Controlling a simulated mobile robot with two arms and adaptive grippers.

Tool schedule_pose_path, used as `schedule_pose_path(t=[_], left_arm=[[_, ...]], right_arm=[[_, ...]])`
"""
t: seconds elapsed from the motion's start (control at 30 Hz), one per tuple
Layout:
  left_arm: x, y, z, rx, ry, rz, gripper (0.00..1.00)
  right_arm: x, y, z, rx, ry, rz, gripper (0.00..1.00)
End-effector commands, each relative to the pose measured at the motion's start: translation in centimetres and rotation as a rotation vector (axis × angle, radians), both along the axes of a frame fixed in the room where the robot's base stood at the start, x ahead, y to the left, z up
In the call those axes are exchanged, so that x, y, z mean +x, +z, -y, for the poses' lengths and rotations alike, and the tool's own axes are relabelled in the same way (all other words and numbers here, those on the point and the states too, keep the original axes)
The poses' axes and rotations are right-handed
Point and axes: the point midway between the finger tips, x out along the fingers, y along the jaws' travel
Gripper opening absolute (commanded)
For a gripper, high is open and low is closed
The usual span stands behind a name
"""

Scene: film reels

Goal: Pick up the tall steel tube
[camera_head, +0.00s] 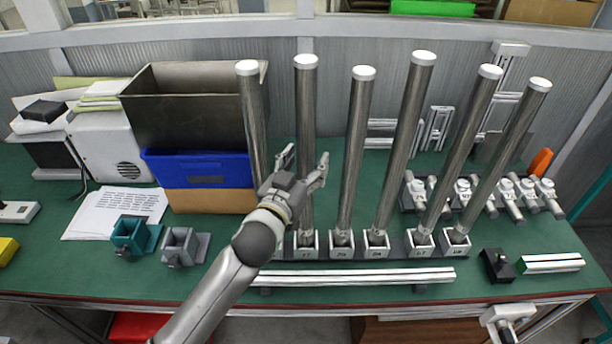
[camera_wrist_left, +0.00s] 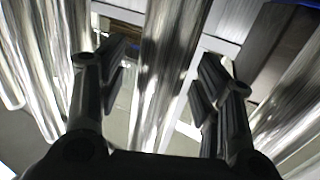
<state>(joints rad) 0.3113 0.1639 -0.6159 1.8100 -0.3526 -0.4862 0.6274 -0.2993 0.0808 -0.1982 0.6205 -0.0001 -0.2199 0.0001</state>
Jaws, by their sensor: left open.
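Several tall steel tubes with white caps stand in a row of small white numbered holders on the green bench. The second tube from the left (camera_head: 306,110) is between the spread fingers of my left gripper (camera_head: 306,168), partly hidden by the gripper. In the left wrist view a shiny tube (camera_wrist_left: 165,75) stands between the two open dark fingers (camera_wrist_left: 165,95), with gaps on both sides. The fourth tube from the left (camera_head: 400,140) reaches highest in the picture. I cannot tell which tube the task means. My right gripper is not in view.
Close neighbours are the leftmost tube (camera_head: 252,115) and the third tube (camera_head: 354,150). A blue bin (camera_head: 195,169) stands left of the tubes. A silver rail (camera_head: 350,276) lies in front. Small clamps (camera_head: 485,192) stand behind right.

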Motion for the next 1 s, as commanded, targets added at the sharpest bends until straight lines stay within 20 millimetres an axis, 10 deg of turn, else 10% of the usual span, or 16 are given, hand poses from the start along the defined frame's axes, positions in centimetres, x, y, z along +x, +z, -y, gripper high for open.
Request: schedule_pose_path(t=[0.37, 0.8, 1.0], left_arm=[[0.64, -0.03, 0.26, 0.0, 0.0, 0.0, 0.59], [0.63, -0.04, 0.24, 0.0, 0.0, 0.0, 0.02], [0.62, -0.04, 0.23, 0.0, 0.001, -0.001, 0.0]], right_arm=[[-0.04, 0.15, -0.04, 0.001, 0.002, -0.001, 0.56], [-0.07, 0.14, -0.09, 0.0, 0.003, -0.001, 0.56], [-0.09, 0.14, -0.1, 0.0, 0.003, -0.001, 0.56]])
